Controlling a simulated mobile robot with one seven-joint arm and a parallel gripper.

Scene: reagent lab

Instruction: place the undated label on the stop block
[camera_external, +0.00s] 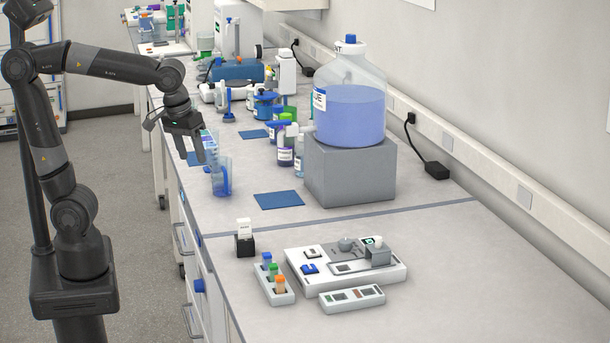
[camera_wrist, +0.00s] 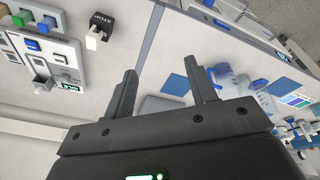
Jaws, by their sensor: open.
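A small black block (camera_external: 245,246) with a white card-like piece (camera_external: 244,228) standing up from it sits on the bench near its left edge. In the wrist view the black block (camera_wrist: 103,24) bears the word STOP, and the white piece (camera_wrist: 92,41) shows at its lower side. I cannot read any date on the white piece, nor tell which label is the undated one. My gripper (camera_external: 193,154) is open and empty, above the bench's left edge by a clear blue-tinted container, away from the block. Its two fingers (camera_wrist: 165,77) are apart in the wrist view.
A white instrument tray (camera_external: 300,274), a rack with coloured caps (camera_external: 268,288) and a slotted strip (camera_external: 335,304) lie right of the black block. A carboy (camera_external: 350,105) stands on a grey block (camera_external: 350,170). A clear container (camera_external: 220,177) stands below my gripper. The front right bench is clear.

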